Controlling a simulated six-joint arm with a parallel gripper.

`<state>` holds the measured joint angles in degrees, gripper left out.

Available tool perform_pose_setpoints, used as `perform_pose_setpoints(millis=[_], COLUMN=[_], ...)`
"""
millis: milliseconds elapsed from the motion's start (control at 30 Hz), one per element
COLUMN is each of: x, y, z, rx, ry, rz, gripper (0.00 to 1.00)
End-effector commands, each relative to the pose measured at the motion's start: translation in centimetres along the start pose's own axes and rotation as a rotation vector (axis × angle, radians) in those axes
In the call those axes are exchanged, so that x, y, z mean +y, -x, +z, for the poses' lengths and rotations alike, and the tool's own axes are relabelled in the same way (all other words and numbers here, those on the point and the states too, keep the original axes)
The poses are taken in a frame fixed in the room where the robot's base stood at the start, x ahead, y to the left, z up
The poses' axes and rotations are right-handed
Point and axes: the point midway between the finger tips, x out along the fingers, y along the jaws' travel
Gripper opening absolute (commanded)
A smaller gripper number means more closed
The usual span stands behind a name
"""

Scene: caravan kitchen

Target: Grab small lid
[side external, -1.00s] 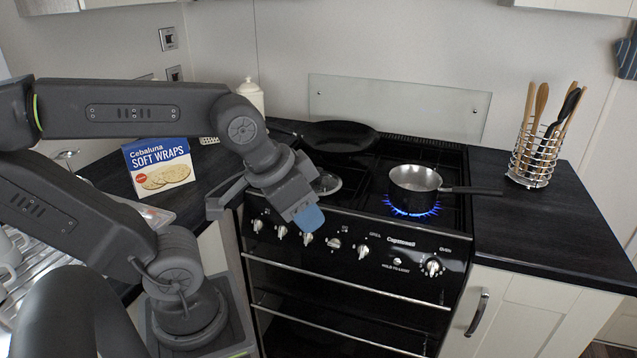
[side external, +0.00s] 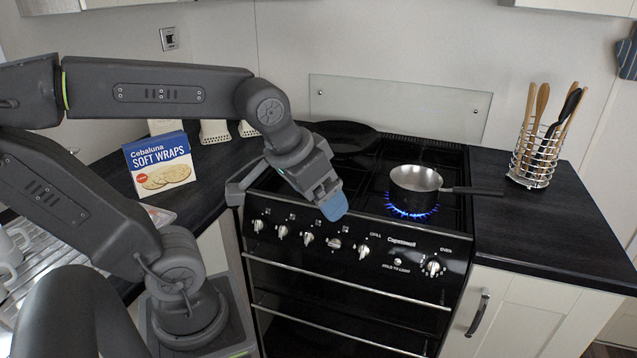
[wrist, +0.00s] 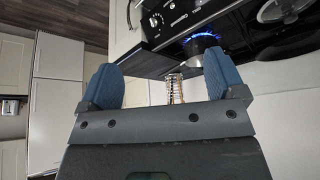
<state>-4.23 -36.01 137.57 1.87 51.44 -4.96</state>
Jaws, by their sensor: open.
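A small round lid (wrist: 284,10) with a bright rim lies on the hob at the top right edge of the wrist view, partly cut off. In the side view my arm hides it. My gripper (wrist: 161,66) is open, with two blue fingers spread and nothing between them. In the side view one blue fingertip (side external: 334,206) shows in front of the cooker's control panel, near the front edge of the hob; the other finger is hidden.
A small saucepan (side external: 415,178) sits over a lit blue burner (side external: 411,212), its handle pointing right. A black frying pan (side external: 343,135) is at the back left of the hob. A utensil holder (side external: 533,160) stands right, a wraps box (side external: 160,165) left. The right worktop's front is clear.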

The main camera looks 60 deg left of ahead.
Motion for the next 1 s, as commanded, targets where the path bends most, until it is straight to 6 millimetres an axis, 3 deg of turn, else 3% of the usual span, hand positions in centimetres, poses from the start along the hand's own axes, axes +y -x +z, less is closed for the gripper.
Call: perform_pose_setpoints(millis=[200,433,600,700,1000], x=[-6.7,-16.9,-24.1,-26.8,-29.4], y=[-3.1,-8.1,-11.6,-12.9,-16.0], z=[-8.2,-13.9,-15.3,-15.4,-14.6], rx=[-0.045,-0.067,-0.071,-0.069,-0.071], ry=[0.334,0.684,0.886,0.957,1.005], rz=[-0.156,-0.319,-0.414,-0.449,-0.472], gripper=[0.89,0.89,0.89,0.89,0.89])
